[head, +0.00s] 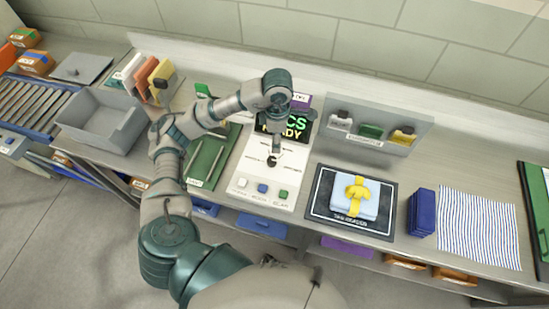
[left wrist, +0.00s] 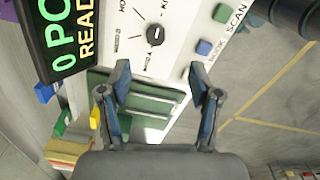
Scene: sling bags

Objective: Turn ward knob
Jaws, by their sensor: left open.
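The ward knob (head: 272,161) is a small dark round knob on the white control panel (head: 255,172), below the display. In the left wrist view the knob (left wrist: 155,35) shows a light pointer mark, with short labels around it too small to read fully. My left gripper (head: 276,145) hangs over the panel close to the knob in the head view. In the left wrist view my left gripper (left wrist: 167,82) is open and empty, its fingers apart, with the knob beyond the fingertips and not between them. My right gripper is not in view.
The display (head: 288,126) reads "READY". Blue (head: 262,188) and green (head: 283,193) buttons sit along the panel's front. A green tray (head: 208,160) lies left; a blue parcel with yellow ribbon (head: 353,195) lies on a dark mat at right. A rack (head: 375,134) stands behind.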

